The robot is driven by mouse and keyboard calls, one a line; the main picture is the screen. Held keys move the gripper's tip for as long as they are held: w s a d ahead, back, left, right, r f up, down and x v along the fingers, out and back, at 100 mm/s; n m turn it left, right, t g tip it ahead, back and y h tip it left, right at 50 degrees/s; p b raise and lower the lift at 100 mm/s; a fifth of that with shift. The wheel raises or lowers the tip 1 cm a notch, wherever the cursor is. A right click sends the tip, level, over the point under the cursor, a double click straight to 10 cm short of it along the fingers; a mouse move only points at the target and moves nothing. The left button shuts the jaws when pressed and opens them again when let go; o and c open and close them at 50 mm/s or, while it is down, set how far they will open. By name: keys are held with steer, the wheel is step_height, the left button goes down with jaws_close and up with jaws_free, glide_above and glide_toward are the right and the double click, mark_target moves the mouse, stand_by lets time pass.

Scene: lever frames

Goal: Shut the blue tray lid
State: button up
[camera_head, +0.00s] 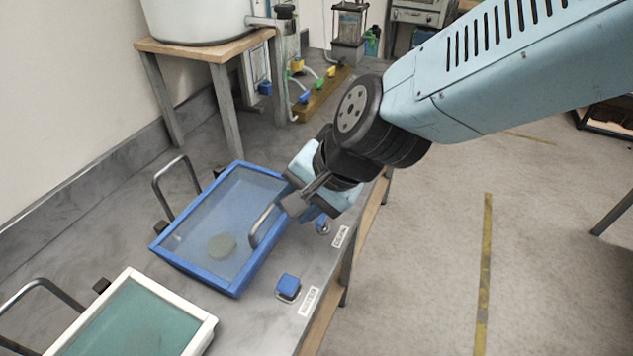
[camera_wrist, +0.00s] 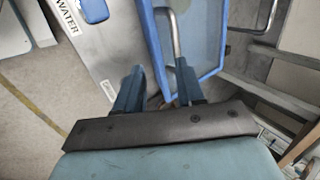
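The blue tray (camera_head: 193,270) stands on the grey bench, with its blue-framed, see-through lid (camera_head: 235,198) lying over it or nearly so. I cannot tell whether a gap is left. A bent metal handle (camera_head: 259,226) rises from the lid's right side. The lid and handle (camera_wrist: 178,38) also show in the wrist view. My gripper (camera_head: 300,203) is at the tray's right edge, by the handle's upper end. In the wrist view my gripper (camera_wrist: 160,76) has its fingers apart, with the handle close to the right finger. Contact cannot be made out.
A white-framed tray with a green panel (camera_head: 137,318) stands nearer on the bench. Blue knobs (camera_head: 288,286) and labels line the bench's right edge. A wooden stand with a white tank (camera_head: 196,18) is behind. Open floor lies to the right.

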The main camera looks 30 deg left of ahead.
steer(key=v, duration=0.6)
steer(key=shift+s+r, duration=0.1)
stand_by(0.6)
steer(key=w+d+r+t+h, duration=0.1)
steer(key=w+d+r+t, duration=0.1)
steer(key=w+d, duration=0.6)
steer(key=w+d+r+t+h, duration=0.1)
steer(key=w+d+r+t, duration=0.15)
steer(key=w+d, duration=0.6)
steer(key=s+d+r+t+h, duration=0.1)
steer(key=d+r+h, duration=0.1)
steer(key=d, duration=1.1)
steer(key=s+d+r+m+t+h, duration=0.1)
steer(key=d+r+h, duration=0.1)
steer(key=d, duration=1.2)
steer(key=shift+s+d+m, duration=0.15)
steer(key=shift+s+m, duration=0.05)
steer(key=shift+m, duration=0.1)
